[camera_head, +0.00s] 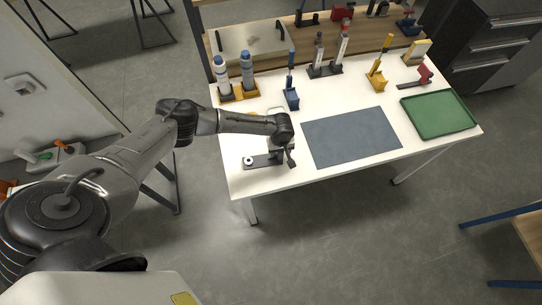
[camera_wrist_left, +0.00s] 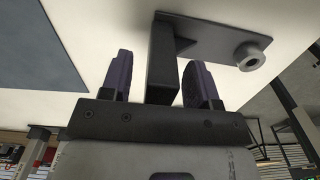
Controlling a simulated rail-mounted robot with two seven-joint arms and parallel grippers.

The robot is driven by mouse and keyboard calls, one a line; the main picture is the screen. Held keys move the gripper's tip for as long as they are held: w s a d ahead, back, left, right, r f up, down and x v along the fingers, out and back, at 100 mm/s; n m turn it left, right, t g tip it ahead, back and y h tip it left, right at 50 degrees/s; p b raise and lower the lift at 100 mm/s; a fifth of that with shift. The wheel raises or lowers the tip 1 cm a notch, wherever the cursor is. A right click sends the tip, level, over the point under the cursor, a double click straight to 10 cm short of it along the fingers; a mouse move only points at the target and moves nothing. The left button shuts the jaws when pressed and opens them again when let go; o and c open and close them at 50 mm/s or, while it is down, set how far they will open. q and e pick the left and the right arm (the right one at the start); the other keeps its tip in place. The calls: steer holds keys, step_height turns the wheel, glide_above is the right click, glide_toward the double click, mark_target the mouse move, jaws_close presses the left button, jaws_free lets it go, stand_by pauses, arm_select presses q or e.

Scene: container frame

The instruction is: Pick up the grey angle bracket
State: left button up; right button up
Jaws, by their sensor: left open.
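The grey angle bracket (camera_head: 264,160) lies near the front left edge of the white table, with its flat plate down and a round boss at its left end. In the left wrist view the bracket (camera_wrist_left: 212,38) shows its plate, the round boss and an upright block. My left gripper (camera_head: 287,155) is at the bracket's right end. In the left wrist view the gripper (camera_wrist_left: 160,72) is open, with its two dark fingers on either side of the block. A gap shows on both sides. In the head view the arm partly hides the bracket. My right gripper is not in view.
A blue-grey mat (camera_head: 350,136) lies right of the bracket, and a green tray (camera_head: 438,112) at the far right. Two bottles in a yellow holder (camera_head: 239,92) and a blue tool stand (camera_head: 291,95) are behind. The white table's front edge is close to the bracket.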

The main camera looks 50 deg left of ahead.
arm_select(q)
steer(key=shift+f, duration=0.1)
steer(key=shift+c, duration=0.4)
jaws_close()
